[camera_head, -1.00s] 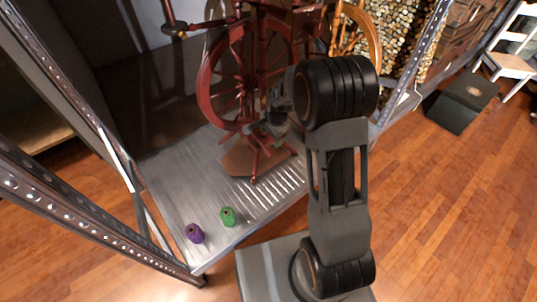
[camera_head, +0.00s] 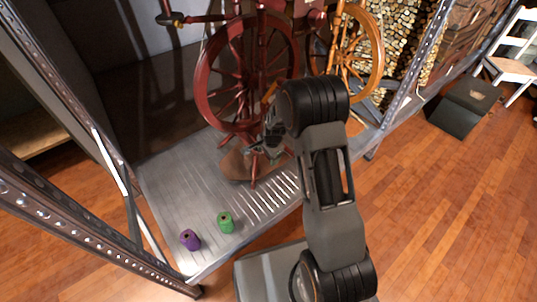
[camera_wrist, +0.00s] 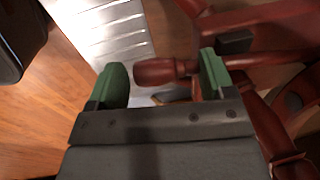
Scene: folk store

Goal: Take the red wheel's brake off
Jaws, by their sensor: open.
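The red spinning wheel (camera_head: 203,80) stands upright on the metal shelf in the head view, partly hidden by my arm. My gripper (camera_head: 273,138) is at its lower right side, close to its wooden frame. In the wrist view my gripper (camera_wrist: 163,78) is open, with two green fingertips apart. A turned red wooden knob (camera_wrist: 156,72) reaches between the fingertips, nearer the right one; I cannot tell whether they touch. A small black block (camera_wrist: 235,41) sits on the red wood just beyond the right fingertip. I cannot tell which part is the brake.
A purple spool (camera_head: 190,240) and a green spool (camera_head: 226,222) stand on the metal shelf (camera_head: 165,190) at the front left. An orange wooden wheel (camera_head: 378,60) is behind my arm. Shelf posts (camera_head: 60,215) edge the left. A black box (camera_head: 465,105) stands on open floor at right.

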